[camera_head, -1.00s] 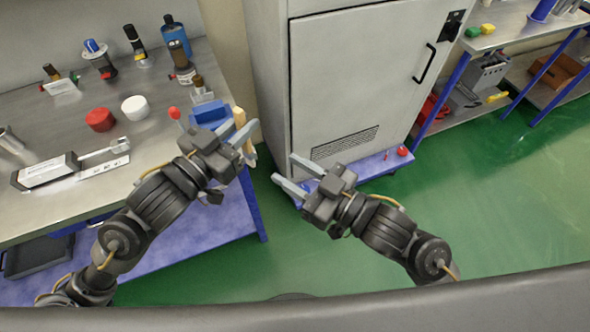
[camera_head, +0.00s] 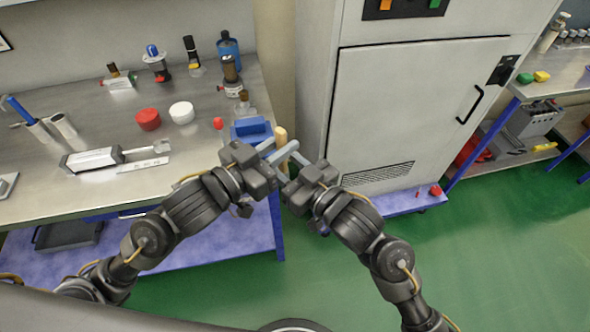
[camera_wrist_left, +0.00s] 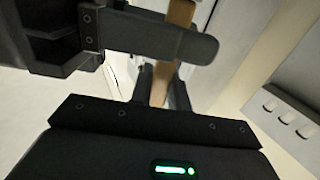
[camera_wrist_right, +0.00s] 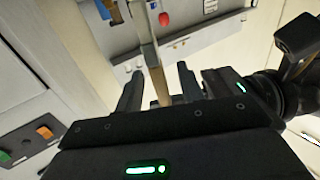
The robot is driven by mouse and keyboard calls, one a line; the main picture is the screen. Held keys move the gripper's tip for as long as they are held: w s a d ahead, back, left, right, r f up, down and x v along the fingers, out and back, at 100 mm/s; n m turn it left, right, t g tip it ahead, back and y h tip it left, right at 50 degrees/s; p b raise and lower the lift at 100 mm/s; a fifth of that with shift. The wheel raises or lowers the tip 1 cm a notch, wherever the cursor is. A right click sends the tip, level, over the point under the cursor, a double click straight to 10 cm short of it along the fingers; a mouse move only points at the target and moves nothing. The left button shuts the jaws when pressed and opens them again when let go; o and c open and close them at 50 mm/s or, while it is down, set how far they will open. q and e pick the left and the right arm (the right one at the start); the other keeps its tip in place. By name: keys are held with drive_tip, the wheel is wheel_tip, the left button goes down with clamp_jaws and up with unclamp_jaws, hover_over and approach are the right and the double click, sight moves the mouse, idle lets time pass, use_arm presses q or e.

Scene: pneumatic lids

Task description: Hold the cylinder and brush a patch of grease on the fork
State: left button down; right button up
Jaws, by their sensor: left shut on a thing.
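My left gripper (camera_head: 276,152) is shut on a wooden-handled tool (camera_head: 281,138), perhaps the brush, and holds it upright off the table's right end. The handle also shows in the left wrist view (camera_wrist_left: 162,82) and right wrist view (camera_wrist_right: 158,82); its bristles are not clear. My right gripper (camera_head: 300,160) is close beside the left one. In the right wrist view its fingers stand apart on either side of the handle, with gaps. A silver cylinder (camera_head: 92,160) lies on the table, with what looks like its rod and fork (camera_head: 143,152) pointing right. No grease is discernible.
A grey cabinet (camera_head: 410,110) stands to the right. Green floor in front is free.

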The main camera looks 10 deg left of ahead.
drive_tip(key=shift+w+a, duration=0.1)
drive_tip(key=shift+c, duration=0.2)
clamp_jaws()
use_arm(q)
drive_tip(key=c, duration=1.3)
unclamp_jaws()
drive_tip(key=shift+o, duration=0.2)
drive_tip(key=shift+r, duration=0.1)
